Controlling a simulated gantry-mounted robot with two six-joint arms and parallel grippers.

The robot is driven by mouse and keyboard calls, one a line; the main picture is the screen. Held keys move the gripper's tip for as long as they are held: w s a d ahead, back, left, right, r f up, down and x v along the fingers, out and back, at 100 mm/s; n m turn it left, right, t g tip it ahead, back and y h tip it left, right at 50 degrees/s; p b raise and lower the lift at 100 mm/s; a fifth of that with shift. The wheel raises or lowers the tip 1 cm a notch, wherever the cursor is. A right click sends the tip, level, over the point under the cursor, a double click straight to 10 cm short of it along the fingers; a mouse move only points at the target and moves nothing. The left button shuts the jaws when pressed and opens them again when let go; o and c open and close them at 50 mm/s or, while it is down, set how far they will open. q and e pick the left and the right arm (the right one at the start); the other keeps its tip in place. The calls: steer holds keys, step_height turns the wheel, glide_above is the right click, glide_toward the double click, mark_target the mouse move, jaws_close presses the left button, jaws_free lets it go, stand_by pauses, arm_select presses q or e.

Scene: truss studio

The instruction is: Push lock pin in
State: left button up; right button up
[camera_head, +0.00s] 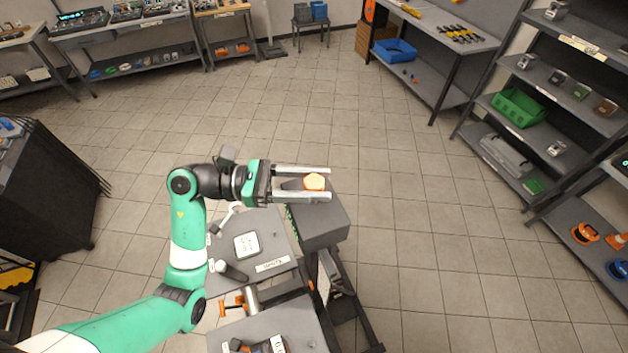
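My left gripper (318,182) is out over a dark grey box (325,225) at the right end of the workbench. Its two long pale fingers are spread apart. An orange, roughly hexagonal knob (314,181) shows between the fingertips, with a visible gap to the fingers. It may be the head of the lock pin, but no pin shaft is visible. I cannot tell how far it stands in. Another orange part beside a silver cylinder (236,304) lies lower on the bench. My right gripper is not in view.
The grey workbench (276,240) holds a small white plate (246,245). A lower grey surface (240,329) carries a black and orange tool. Shelves (555,75) stand at right, with a green crate (518,108). The tiled floor (420,220) between is clear.

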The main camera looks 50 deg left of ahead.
arm_select(q)
jaws_close()
stand_by(1.0)
